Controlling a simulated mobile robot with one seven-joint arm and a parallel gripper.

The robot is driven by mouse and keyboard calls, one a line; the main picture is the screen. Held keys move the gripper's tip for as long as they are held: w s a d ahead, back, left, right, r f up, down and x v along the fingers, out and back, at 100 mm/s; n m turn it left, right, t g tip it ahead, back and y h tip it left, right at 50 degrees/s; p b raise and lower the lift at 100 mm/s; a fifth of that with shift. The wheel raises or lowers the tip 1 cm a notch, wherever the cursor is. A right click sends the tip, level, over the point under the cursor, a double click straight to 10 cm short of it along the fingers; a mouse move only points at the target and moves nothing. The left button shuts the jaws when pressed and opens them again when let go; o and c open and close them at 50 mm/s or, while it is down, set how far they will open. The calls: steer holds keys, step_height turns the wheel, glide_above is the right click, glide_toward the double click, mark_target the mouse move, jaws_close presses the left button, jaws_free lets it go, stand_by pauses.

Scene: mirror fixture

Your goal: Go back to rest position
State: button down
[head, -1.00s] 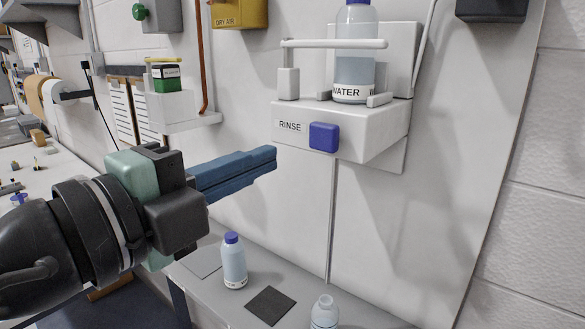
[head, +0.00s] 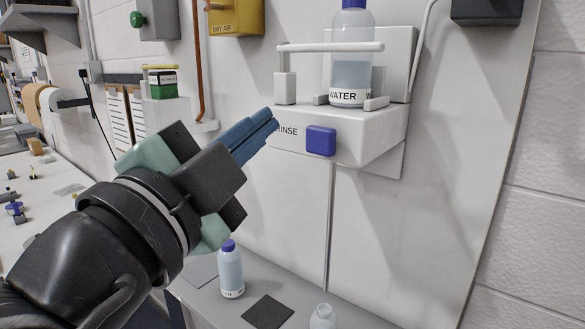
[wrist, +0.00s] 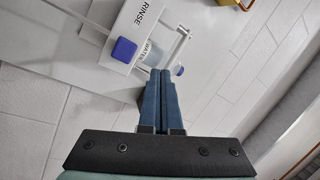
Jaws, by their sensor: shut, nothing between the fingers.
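My gripper (head: 272,121) has long blue fingers, closed together and empty. In the head view its tips point up and to the right, overlapping the left edge of the white rinse unit (head: 370,135); I cannot tell whether they touch it. In the wrist view the shut fingers of my gripper (wrist: 166,74) point toward the rinse unit (wrist: 112,52). The unit has a blue button (head: 321,141), which also shows in the wrist view (wrist: 124,50). A water bottle (head: 351,60) stands upright on the unit behind a white bar.
Below, a grey shelf holds an upright blue-capped bottle (head: 230,270), a dark square pad (head: 267,311) and an open-necked bottle (head: 322,317). The wall right of the unit is bare.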

steer(key=s+d+r+n+t+y, duration=0.4)
steer(key=s+r+n+t+y, duration=0.3)
steer(key=n, duration=0.9)
step_height(320, 180, up, 2)
steer(key=shift+s+d+n+t+y, duration=0.3)
steer(key=shift+s+t, duration=0.4)
steer(key=shift+s, duration=0.05)
